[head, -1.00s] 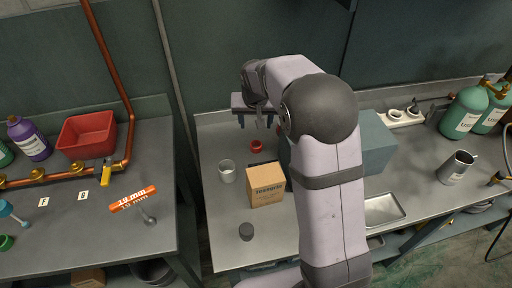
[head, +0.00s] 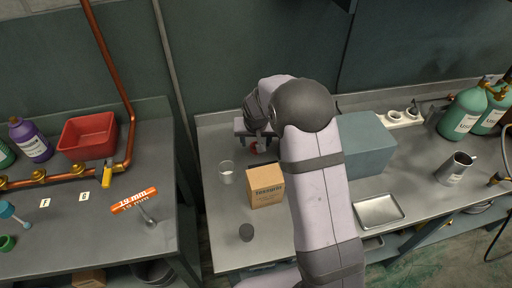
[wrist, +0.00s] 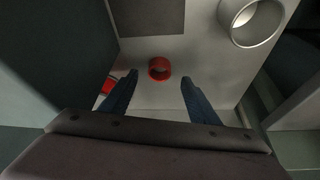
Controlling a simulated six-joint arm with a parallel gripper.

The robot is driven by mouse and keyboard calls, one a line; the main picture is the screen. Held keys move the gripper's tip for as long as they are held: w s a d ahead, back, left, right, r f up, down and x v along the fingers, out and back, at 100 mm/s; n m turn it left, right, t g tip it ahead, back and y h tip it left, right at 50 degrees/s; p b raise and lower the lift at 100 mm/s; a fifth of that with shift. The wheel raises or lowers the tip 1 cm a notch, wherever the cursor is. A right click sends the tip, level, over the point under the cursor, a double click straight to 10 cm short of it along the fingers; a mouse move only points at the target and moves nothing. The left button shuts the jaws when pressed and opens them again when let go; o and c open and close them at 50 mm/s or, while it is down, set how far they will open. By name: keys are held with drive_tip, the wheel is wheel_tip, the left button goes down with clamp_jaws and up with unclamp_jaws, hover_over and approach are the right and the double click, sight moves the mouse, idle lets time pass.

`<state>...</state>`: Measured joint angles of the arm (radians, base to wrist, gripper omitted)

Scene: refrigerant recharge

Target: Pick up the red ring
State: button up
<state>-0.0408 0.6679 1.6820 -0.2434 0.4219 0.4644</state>
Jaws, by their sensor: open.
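The red ring (head: 254,149) sits on the right-hand workbench, partly hidden by my gripper in the head view. In the wrist view the ring (wrist: 159,62) lies on the pale surface, its opening showing, between and slightly beyond my fingertips. My gripper (wrist: 160,77) is open and empty, with a finger on each side of the ring and visible gaps to both. Its height above the bench is hard to judge.
A metal cup (head: 227,178) stands in front of the ring, to the left. A cardboard box (head: 266,190) stands nearer the front. A grey-green block (head: 366,150) is right of my arm.

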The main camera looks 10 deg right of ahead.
sight(256, 153)
drive_tip(key=shift+f, duration=0.1)
drive_tip(key=shift+p+x, duration=1.1)
drive_tip(key=shift+x, duration=1.4)
drive_tip(key=shift+c, duration=0.2)
drive_tip(key=c, duration=1.1)
